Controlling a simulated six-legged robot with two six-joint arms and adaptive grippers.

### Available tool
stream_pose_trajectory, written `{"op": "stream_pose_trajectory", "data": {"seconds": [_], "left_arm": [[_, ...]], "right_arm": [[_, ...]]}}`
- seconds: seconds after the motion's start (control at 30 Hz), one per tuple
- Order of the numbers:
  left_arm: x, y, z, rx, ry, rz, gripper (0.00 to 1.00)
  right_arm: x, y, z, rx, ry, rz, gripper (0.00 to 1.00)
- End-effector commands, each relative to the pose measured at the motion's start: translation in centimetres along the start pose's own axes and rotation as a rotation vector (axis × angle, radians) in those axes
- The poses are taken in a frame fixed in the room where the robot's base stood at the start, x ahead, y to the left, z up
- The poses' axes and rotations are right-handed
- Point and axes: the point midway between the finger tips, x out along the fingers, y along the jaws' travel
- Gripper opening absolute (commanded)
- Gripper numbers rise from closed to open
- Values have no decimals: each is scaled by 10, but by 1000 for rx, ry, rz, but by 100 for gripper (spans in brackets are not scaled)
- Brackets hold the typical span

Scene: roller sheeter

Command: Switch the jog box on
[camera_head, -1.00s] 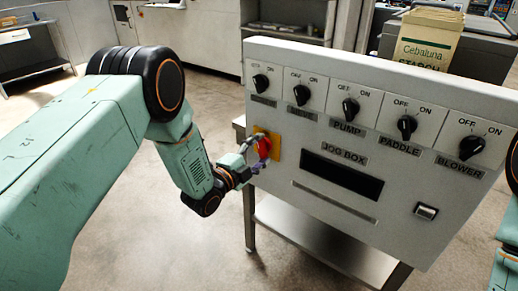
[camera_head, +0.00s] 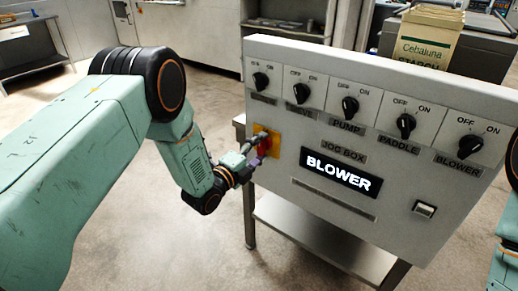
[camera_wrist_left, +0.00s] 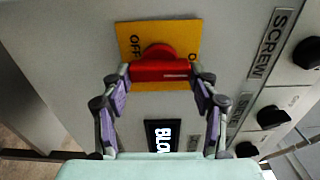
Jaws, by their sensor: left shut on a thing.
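The jog box (camera_head: 395,207) is a grey panel with a display (camera_head: 341,173) lit with the word BLOWER. At its left is a red rotary switch (camera_head: 263,146) on a yellow plate (camera_head: 274,137). My left gripper (camera_head: 256,151) is shut on the red switch. In the left wrist view the red handle (camera_wrist_left: 160,70) lies crosswise between the two fingers, with the yellow plate (camera_wrist_left: 186,34) behind it. OFF is readable on the plate's left; the lettering on its right is partly hidden by a finger. My right gripper is out of view.
Several black knobs (camera_head: 349,107) line the panel's upper part, including PUMP, PADDLE and BLOWER. A small rocker switch (camera_head: 424,209) sits at lower right. A starch bag (camera_head: 428,40) stands behind the panel. A metal shelf (camera_head: 318,243) is below.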

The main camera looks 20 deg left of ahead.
Motion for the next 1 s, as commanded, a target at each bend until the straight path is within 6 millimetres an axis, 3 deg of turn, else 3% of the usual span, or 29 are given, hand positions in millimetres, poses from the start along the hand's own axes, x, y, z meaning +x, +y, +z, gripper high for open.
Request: {"op": "stream_pose_trajectory", "data": {"seconds": [0.1,0.13,0.37,0.77,1.0], "left_arm": [[1,-2,1,4,-3,-5,29],[1,-2,1,4,-3,-5,63],[1,-1,1,2,-1,-3,82],[-4,0,1,0,-1,-1,83],[-40,0,2,-3,-5,1,83]], "right_arm": [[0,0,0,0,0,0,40],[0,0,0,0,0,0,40],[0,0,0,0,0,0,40],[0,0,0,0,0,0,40],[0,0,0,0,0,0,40]]}}
